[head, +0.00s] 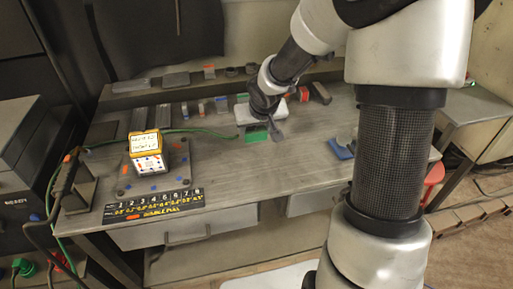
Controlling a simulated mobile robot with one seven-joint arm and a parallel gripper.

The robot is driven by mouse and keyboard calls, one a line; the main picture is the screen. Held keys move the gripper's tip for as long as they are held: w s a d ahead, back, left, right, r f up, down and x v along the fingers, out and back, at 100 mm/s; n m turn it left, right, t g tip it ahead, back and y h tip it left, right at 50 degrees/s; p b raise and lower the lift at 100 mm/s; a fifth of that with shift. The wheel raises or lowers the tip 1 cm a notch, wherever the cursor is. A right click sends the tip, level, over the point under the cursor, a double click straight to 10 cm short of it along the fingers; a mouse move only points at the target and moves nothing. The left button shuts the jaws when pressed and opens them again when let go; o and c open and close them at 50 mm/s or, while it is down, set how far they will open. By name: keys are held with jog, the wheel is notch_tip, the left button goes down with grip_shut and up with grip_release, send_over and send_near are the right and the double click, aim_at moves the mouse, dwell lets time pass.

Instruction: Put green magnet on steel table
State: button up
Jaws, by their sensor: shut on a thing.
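The green magnet (256,134) is a small green block at the middle of the grey steel table (215,176). My gripper (264,127) points down over the table from the upper right and is shut on the green magnet. The fingers hide part of the magnet. I cannot tell whether the magnet touches the table top or is just above it.
A yellow-and-white boxed device (147,150) stands on a plate at the left. A black numbered strip (153,206) lies at the front edge. Small tools and blocks line the back. A blue item (341,151) lies to the right. The front middle is clear.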

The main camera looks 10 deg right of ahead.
aim_at(257, 140)
jog(key=shift+f+b, duration=1.1)
jog(key=shift+f, duration=1.4)
jog(key=shift+f, duration=0.2)
jog(key=o, duration=1.5)
jog(key=shift+r, duration=0.3)
jog(key=shift+p+v, duration=3.2)
jog(key=shift+v, duration=2.65)
jog(key=shift+s, duration=0.1)
